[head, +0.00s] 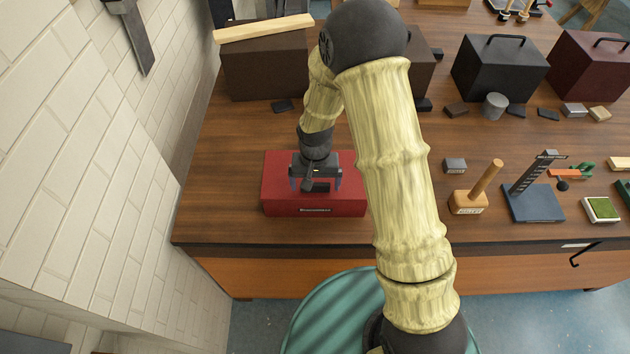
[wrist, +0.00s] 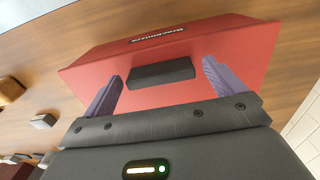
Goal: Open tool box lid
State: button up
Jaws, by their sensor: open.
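The red tool box (head: 345,205) sits near the front left of the wooden bench in the head view, with its lid down. My gripper (head: 316,186) is over the box. In the wrist view, its two purple fingers (wrist: 160,84) are apart, one on each side of the handle. Nothing shows clamped between them. I cannot tell whether the fingers touch the lid.
A white brick wall (head: 90,150) stands to the left. A dark box (head: 268,70) is behind the tool box. A wooden mallet (head: 470,202) and a dark blue stand (head: 533,203) are on the right. Bare bench top lies left of the tool box.

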jog(key=shift+f, duration=0.4)
jog(key=shift+c, duration=0.4)
